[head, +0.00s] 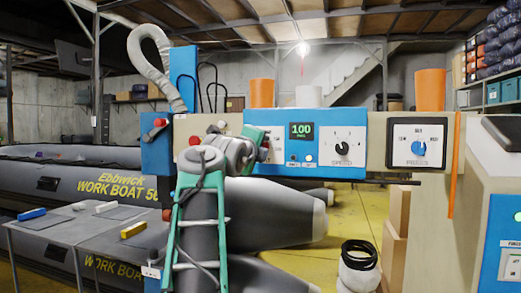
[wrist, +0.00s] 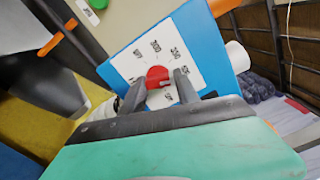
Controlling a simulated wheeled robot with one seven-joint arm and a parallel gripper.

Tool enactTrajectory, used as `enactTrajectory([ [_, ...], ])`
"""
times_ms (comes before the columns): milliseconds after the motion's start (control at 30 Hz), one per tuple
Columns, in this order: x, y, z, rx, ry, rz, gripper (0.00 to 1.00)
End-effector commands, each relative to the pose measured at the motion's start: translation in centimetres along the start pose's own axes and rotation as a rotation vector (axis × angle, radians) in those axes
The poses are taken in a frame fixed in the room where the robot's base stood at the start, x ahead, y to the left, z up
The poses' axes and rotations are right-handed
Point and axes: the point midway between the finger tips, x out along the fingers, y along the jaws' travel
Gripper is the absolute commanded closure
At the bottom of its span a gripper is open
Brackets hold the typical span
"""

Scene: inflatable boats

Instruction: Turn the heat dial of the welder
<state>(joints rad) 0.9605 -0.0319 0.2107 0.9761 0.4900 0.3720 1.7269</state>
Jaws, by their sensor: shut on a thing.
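The welder (head: 365,122) is a long blue and cream machine with a green display (head: 301,131) reading 100 and a black SPEED dial (head: 342,148). In the wrist view the heat dial (wrist: 157,74) is a round red knob on a white plate with a ring of printed, partly blurred marks. My gripper (wrist: 159,84) is shut on the red dial, with one grey finger on each side. In the head view my gripper (head: 256,143) is at the front left of the panel and hides most of the dial. The dial's exact setting cannot be read.
A blue PRESS dial (head: 418,148) is at the panel's right end. Orange and white cylinders stand on top. A grey table (head: 75,222) with small blocks is at left, beside the grey boat (head: 50,182).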

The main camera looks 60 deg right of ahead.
Motion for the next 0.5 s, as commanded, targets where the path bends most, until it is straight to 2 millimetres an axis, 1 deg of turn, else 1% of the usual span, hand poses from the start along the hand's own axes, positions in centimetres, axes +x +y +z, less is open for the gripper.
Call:
enactTrajectory([
  [333, -0.04, -0.13, 0.05, 0.003, -0.001, -0.002, 1.00],
  [367, -0.04, -0.14, 0.05, 0.003, -0.001, -0.002, 0.62],
  [500, -0.04, -0.11, 0.04, 0.002, -0.001, -0.002, 0.50],
])
